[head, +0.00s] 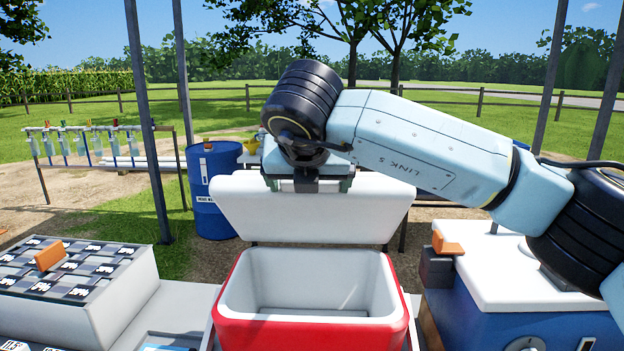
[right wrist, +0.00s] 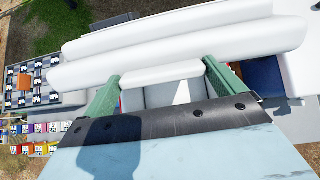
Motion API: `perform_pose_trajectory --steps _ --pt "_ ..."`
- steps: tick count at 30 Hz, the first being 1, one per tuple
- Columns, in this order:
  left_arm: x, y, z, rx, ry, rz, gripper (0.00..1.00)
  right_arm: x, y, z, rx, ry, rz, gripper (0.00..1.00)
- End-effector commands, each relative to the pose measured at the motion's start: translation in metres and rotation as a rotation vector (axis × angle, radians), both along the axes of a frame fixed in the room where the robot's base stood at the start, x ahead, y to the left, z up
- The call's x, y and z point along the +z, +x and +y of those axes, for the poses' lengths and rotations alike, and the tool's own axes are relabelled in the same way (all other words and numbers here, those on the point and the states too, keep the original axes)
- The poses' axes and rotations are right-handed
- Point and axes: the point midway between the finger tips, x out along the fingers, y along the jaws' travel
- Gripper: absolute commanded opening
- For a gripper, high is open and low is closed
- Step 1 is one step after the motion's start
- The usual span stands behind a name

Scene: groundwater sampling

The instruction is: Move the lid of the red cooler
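The red cooler (head: 312,330) stands at the bottom centre of the head view, with an empty white inside. Its white lid (head: 312,215) is raised, standing tilted up behind the opening with its inner side facing me. My right gripper (head: 306,183) is at the middle of the lid's upper edge. In the right wrist view, the two green fingers of the gripper (right wrist: 162,72) press close on both ends of a white lip of the lid (right wrist: 180,50). Where they touch is partly hidden. My left gripper is not in view.
A grey box with a dark labelled top (head: 70,270) stands left of the cooler. A blue cooler with a white lid (head: 500,270) stands close on the right. A blue barrel (head: 212,190) and metal posts stand behind. The space above the cooler's opening is clear.

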Motion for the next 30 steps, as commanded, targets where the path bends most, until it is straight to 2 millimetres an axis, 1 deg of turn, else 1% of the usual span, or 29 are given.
perform_pose_trajectory --steps 1,14,17,20,23,30 --pt "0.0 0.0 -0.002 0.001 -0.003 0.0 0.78 -0.003 0.0 0.0 0.001 -0.002 0.004 1.0" --pt "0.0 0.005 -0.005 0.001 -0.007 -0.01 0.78 0.0 0.002 -0.003 -0.008 -0.003 -0.002 1.0" --pt "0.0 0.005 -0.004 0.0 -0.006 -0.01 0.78 0.002 0.0 -0.003 -0.008 -0.003 -0.004 1.0" --pt "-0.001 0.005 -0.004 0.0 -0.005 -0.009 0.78 0.011 -0.007 -0.003 -0.007 -0.002 -0.007 1.0" --pt "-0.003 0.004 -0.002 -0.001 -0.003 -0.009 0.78 0.024 -0.021 -0.003 -0.004 -0.002 -0.008 1.0" --pt "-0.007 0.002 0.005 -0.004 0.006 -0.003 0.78 0.062 -0.063 -0.003 -0.001 -0.002 -0.01 1.0"
